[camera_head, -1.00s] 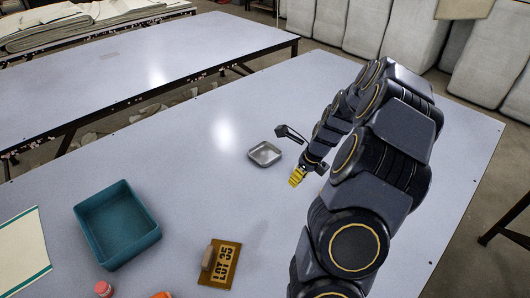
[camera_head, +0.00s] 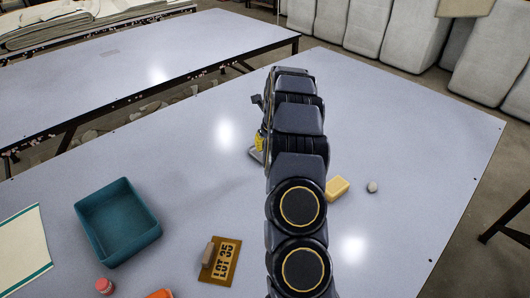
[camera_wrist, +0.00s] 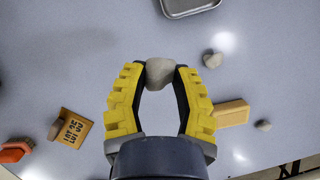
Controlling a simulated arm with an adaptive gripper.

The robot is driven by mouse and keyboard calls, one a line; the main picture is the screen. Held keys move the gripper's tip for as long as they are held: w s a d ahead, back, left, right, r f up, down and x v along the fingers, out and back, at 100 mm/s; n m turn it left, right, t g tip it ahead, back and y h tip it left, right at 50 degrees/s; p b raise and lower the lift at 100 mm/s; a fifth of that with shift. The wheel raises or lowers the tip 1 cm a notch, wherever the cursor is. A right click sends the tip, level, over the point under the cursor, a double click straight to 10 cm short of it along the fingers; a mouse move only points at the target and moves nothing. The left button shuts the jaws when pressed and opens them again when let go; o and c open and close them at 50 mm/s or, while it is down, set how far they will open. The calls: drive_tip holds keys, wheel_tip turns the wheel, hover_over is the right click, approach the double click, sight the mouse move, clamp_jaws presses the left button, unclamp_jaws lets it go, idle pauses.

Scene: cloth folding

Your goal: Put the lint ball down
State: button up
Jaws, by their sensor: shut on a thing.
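My gripper (camera_wrist: 160,76) is shut on a greyish, rounded lint ball (camera_wrist: 160,71), pinched between the two yellow fingertips in the wrist view. How high the ball is held is hard to tell.
A second greyish lump (camera_wrist: 212,59) lies right of the fingertips. A yellow block (camera_head: 337,188) and a grey lump (camera_head: 372,187) lie right of my arm. A teal bin (camera_head: 118,222) and the LOT 35 plate (camera_head: 221,262) are at left. The far right tabletop is clear.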

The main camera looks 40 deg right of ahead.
drive_tip(key=w+d+f, duration=0.1)
drive_tip(key=w+f, duration=0.1)
drive_tip(key=w+d+f, duration=0.1)
drive_tip(key=d+f, duration=0.1)
drive_tip(key=w+d+f, duration=0.1)
drive_tip(key=w+f, duration=0.1)
drive_tip(key=shift+w+d+f, duration=0.25)
drive_tip(key=shift+w+f, duration=0.05)
drive_tip(key=shift+f, duration=1.75)
drive_tip(key=shift+f, duration=0.1)
drive_tip(key=shift+f, duration=0.55)
drive_tip(key=shift+c, duration=0.3)
drive_tip(key=o, duration=0.7)
drive_tip(key=shift+r, duration=0.25)
drive_tip(key=v, duration=1.2)
drive_tip(key=shift+r, duration=0.45)
